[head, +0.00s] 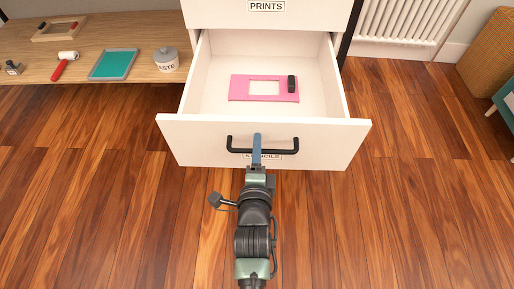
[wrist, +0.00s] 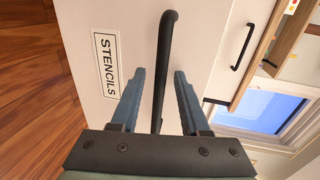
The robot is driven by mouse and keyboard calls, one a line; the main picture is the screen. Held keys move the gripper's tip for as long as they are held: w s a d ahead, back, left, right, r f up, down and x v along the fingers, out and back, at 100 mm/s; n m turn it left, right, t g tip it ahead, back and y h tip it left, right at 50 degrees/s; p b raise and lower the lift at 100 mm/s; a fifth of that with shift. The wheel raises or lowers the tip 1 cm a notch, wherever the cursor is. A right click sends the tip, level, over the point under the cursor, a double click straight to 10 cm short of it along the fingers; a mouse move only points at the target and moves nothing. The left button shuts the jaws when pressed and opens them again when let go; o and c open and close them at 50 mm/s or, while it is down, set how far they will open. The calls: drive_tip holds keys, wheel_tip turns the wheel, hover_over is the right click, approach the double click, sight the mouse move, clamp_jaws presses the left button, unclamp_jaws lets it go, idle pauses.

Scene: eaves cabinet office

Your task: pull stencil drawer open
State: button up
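The white stencil drawer (head: 190,135) stands well out from its cabinet in the head view, with its inside visible. Its label reads STENCILS (wrist: 105,65) in the wrist view and is partly covered by the handle and my gripper in the head view. The black bar handle (head: 290,150) is on the drawer front; it also shows in the wrist view (wrist: 166,45). My gripper (head: 257,145) is at the middle of the handle. In the wrist view its blue fingers (wrist: 160,95) are apart, one on each side of the bar, with gaps visible on both sides.
A pink frame (head: 240,90) with a small black object (head: 292,83) lies in the drawer. The closed PRINTS drawer (head: 290,18) is above. A wooden shelf (head: 110,38) with a paste jar (head: 166,61) is at left, a radiator (head: 400,22) at back right. Floor beside the drawer is clear.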

drive_tip(key=p+v, duration=0.5)
drive_tip(key=v, duration=0.8)
drive_tip(key=shift+p, duration=0.3)
drive_tip(key=shift+w, duration=0.1)
